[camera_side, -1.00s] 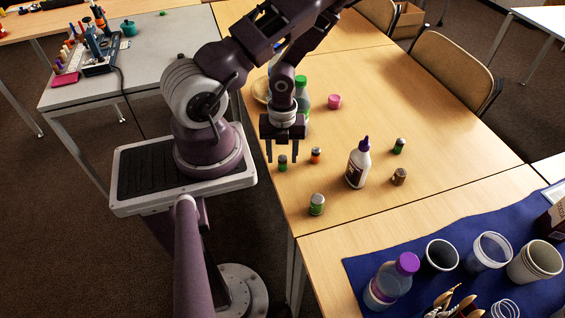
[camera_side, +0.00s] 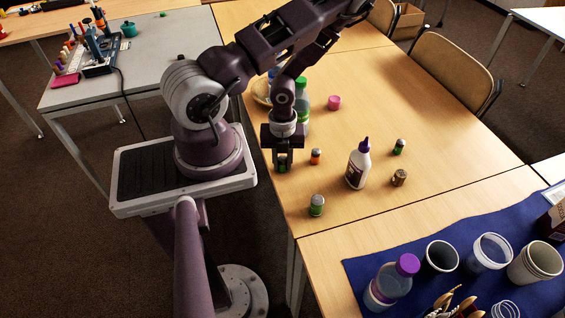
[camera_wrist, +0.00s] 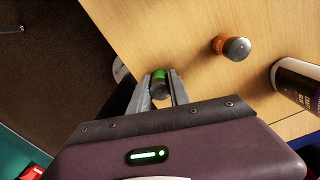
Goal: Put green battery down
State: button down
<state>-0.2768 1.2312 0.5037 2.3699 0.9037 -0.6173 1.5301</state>
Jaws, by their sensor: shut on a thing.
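My gripper (camera_side: 282,161) is shut on a green battery (camera_side: 282,167), a short cylinder with a dark end, near the table's left edge. The fingers hide much of it in the side view. In the wrist view, the green battery (camera_wrist: 159,84) sits between the two fingertips (camera_wrist: 161,90). I cannot tell whether its base touches the table. Other batteries stand upright on the table: another green one (camera_side: 399,147) at the right, a green-banded one with a pale top (camera_side: 317,206) nearer the front, an orange one (camera_side: 316,157) just right of my gripper, and a brown one (camera_side: 399,178).
A white glue bottle with a purple cap (camera_side: 358,166) stands right of my gripper. A pink cup-like piece (camera_side: 334,102) and a green-capped bottle (camera_side: 302,98) are behind. A blue mat (camera_side: 420,300) with cups is at front right. The wooden table (camera_side: 430,110) is clear at the back right.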

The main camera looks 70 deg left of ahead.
notch_tip(320, 180, up, 9)
jog(key=shift+w+r, duration=0.1)
jog(key=shift+a+r, duration=0.1)
jog(key=shift+r, duration=0.15)
jog(key=shift+w+a+r+n, duration=0.1)
jog(key=shift+w+a+n, duration=0.2)
jog(key=shift+w+n, duration=0.1)
jog(key=w+d+r+n, duration=0.3)
jog(key=w+r+n, duration=0.2)
jog(key=w+n, duration=0.5)
jog(key=w+d+r+n, duration=0.3)
jog(key=w+r+n, duration=0.2)
jog(key=w+n, duration=0.5)
jog(key=m, duration=0.1)
send_over(335, 99)
notch_tip(335, 99, down, 6)
notch_tip(335, 99, down, 10)
jog(key=shift+a+r, duration=0.15)
jog(key=shift+r, duration=0.05)
jog(key=shift+f, duration=0.25)
